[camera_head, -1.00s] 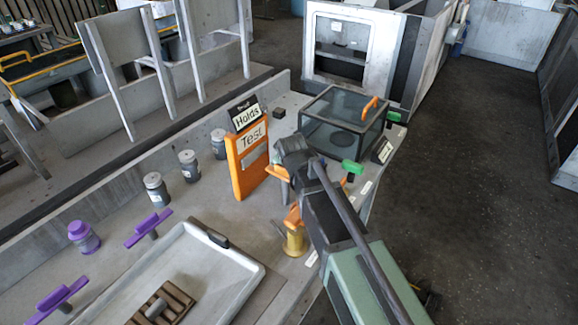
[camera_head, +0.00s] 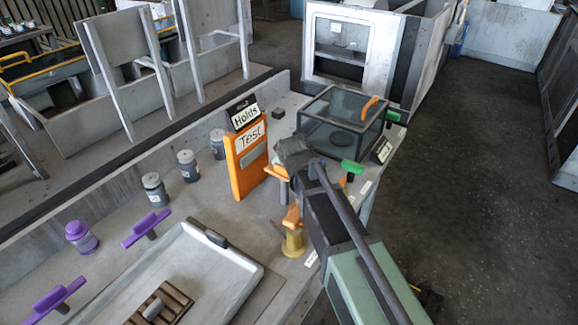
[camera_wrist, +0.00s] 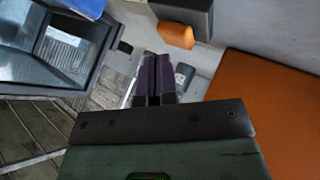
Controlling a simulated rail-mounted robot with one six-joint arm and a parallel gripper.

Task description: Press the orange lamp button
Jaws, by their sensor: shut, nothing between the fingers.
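I cannot identify the orange lamp button for certain. A small orange block (camera_wrist: 175,35) on a dark box (camera_wrist: 185,12) shows in the wrist view, just beyond and right of my fingertips, apart from them. My gripper (camera_wrist: 153,60) is shut and empty, its two dark purple fingers side by side. In the head view my dark wrist hangs over the bench's right part and the fingers are hidden. An orange piece (camera_head: 277,173) shows just below the wrist. Another orange piece (camera_head: 292,214) tops a gold cylinder (camera_head: 294,242) on the bench.
An orange panel marked "Test" (camera_head: 251,136) stands upright left of my wrist. A glass-sided box (camera_head: 340,122) with an orange handle stands beyond it. A green knob (camera_head: 351,167) is close on the right. Jars (camera_head: 155,188) and a grey tray (camera_head: 235,262) are at left.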

